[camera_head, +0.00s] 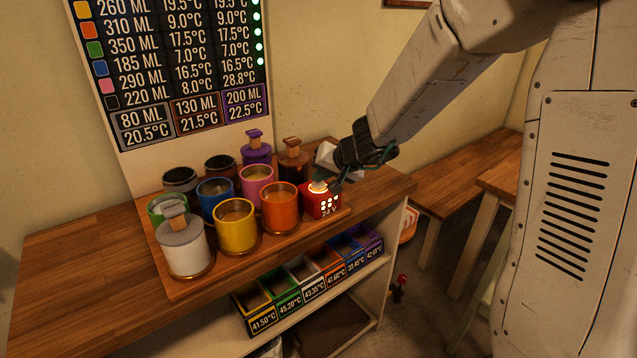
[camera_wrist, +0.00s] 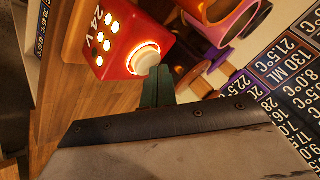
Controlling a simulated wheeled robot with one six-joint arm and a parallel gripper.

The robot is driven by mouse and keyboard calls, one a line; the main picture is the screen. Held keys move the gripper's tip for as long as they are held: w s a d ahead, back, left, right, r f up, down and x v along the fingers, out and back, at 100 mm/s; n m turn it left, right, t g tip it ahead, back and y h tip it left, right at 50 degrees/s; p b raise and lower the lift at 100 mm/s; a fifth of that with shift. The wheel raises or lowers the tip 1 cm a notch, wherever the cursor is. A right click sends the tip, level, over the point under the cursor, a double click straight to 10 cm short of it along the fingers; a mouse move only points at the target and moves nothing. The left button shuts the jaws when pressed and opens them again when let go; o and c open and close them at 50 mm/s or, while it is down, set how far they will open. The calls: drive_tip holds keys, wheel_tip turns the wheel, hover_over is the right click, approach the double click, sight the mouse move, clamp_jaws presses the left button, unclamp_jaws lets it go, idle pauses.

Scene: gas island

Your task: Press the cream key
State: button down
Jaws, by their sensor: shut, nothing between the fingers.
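The cream key (camera_wrist: 146,58) is a round button inside a glowing ring on top of a small red box (camera_wrist: 123,34) marked 24 V. In the head view the red box (camera_head: 321,203) stands at the right end of the wooden tray, and the key (camera_head: 317,187) glows on its top. My gripper (camera_wrist: 160,72) is shut and empty, its fingertips right at the near edge of the key. I cannot tell whether they touch it. In the head view my gripper (camera_head: 335,186) is just right of the key.
An orange mug (camera_head: 281,208) stands close left of the red box, with yellow, blue and pink mugs and a lidded white jar (camera_head: 184,247) nearby. A dark wooden-lidded jar (camera_head: 293,160) is behind. A number board (camera_head: 175,75) leans on the wall. Coloured bins sit on the shelf below.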

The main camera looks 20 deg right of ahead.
sight(321, 185)
drive_tip(key=shift+r, duration=0.75)
drive_tip(key=shift+r, duration=2.5)
